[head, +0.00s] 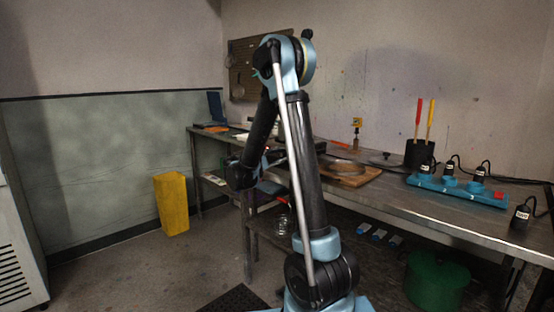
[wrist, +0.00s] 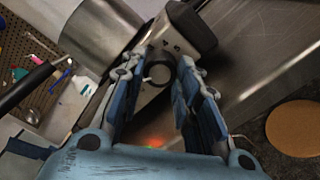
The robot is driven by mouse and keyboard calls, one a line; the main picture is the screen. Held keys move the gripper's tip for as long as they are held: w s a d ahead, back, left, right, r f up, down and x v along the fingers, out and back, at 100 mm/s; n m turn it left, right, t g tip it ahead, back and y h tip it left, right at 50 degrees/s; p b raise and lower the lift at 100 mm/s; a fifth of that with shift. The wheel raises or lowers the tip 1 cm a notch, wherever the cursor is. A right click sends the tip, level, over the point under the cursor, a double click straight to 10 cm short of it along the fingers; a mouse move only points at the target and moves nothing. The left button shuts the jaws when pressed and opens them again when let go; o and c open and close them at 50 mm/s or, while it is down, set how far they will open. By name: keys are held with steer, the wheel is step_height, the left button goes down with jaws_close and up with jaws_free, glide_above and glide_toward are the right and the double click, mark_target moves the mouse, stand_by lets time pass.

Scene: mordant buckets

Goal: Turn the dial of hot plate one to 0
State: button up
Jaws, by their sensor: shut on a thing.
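In the wrist view, a small round dark dial (wrist: 158,74) sits on the pale front of a hot plate (wrist: 166,50). The two blue fingers of my gripper (wrist: 163,68) stand on either side of the dial and are shut on it. The dial's markings cannot be read, so its setting cannot be told. A shiny metal pot (wrist: 95,38) shows beside the hot plate. In the head view, my gripper (head: 272,160) is small at the front edge of the steel bench (head: 405,200), and my arm hides much of the hot plate there.
A wooden board (head: 350,179) with a round metal item, a blue power strip (head: 455,189) with several plugs, and a black holder (head: 418,154) stand right along the bench. A yellow bin (head: 171,204) is on the floor at left. A green pot (head: 436,283) stands under the bench.

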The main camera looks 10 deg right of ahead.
steer(key=n, duration=0.5)
steer(key=shift+f, duration=0.15)
stand_by(0.5)
steer(key=o, duration=1.1)
steer(key=shift+c, duration=0.2)
steer(key=v, duration=1.2)
